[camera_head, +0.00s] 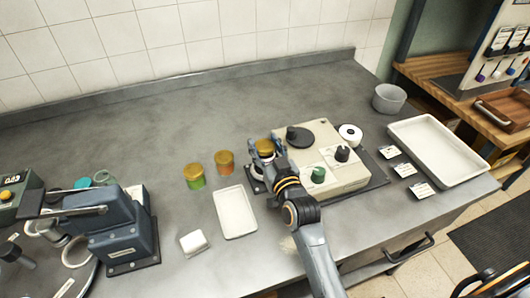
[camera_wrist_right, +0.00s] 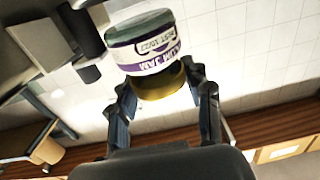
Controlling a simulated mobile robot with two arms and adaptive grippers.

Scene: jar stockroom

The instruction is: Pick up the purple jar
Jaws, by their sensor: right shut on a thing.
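The purple jar (camera_wrist_right: 142,48) shows in the right wrist view as a glass jar with a purple and white label reading "PLUM JAM" and a gold lid (camera_wrist_right: 162,88). My right gripper (camera_wrist_right: 158,84) is shut on the jar at its lid end, with one finger on each side. In the head view my right gripper (camera_head: 265,152) is at the left edge of the beige machine, and the jar's gold lid (camera_head: 264,144) shows between the fingers. The rest of the jar is mostly hidden there. I cannot tell whether its base is clear of the surface. My left gripper is not in view.
A green jar (camera_head: 195,177) and an orange jar (camera_head: 224,163) stand left of my right gripper. A white tray (camera_head: 235,212) lies in front. The beige machine (camera_head: 345,174) with knobs is close on the right. A larger white tray (camera_head: 440,150) is farther right. The back counter is clear.

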